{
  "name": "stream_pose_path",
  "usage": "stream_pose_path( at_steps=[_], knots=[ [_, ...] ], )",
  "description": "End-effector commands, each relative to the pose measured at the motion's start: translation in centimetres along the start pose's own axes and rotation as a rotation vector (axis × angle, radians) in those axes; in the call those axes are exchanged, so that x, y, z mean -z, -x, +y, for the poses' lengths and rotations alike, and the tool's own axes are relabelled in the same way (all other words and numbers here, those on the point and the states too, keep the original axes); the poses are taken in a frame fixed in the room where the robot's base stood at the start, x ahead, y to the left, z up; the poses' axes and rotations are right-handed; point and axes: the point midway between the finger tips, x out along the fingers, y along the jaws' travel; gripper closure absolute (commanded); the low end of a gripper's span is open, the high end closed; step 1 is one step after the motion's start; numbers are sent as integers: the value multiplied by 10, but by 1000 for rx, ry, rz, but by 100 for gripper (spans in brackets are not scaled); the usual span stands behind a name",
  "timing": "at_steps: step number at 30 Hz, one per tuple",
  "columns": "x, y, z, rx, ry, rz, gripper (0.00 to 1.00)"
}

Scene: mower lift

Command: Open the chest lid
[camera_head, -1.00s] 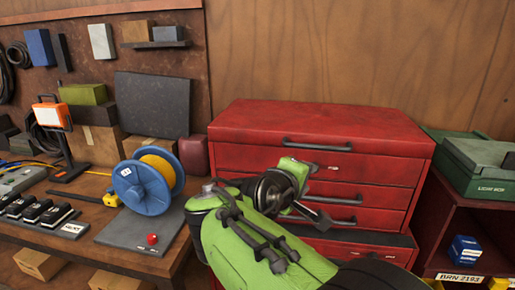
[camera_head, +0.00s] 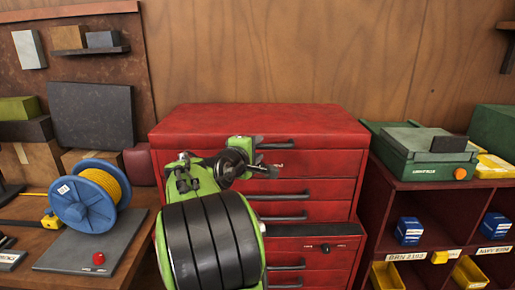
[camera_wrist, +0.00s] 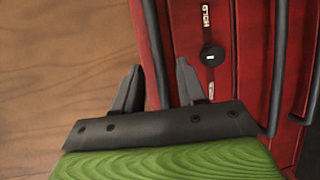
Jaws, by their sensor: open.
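The red chest (camera_head: 185,145) stands against the wooden wall, and its lid (camera_head: 260,120) is closed. A dark bar handle (camera_head: 292,145) runs along the upper front, partly behind my gripper. My gripper (camera_head: 270,171) is in front of the upper front of the chest. In the wrist view my gripper (camera_wrist: 158,85) is open, its two dark fingers apart with nothing held. A dark bar handle (camera_wrist: 154,45) appears between the fingers there; whether it lies within their reach cannot be told.
A workbench (camera_head: 140,235) with a blue cable reel (camera_head: 75,205) is at left. A red shelf unit (camera_head: 380,215) with bins and a green case (camera_head: 425,170) stands close at right. Wall (camera_head: 270,50) above the lid looks clear.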

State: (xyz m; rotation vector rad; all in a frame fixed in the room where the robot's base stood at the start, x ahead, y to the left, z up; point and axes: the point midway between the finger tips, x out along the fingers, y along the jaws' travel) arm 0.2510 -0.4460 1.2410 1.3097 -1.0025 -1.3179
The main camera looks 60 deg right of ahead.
Motion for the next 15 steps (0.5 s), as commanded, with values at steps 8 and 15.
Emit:
stream_pose_path(
  at_steps=[8, 15],
  knots=[
    [1, -18, 0, 0, -1, 2, 59],
    [1, -18, 0, 1, -1, 2, 75]
  ],
)
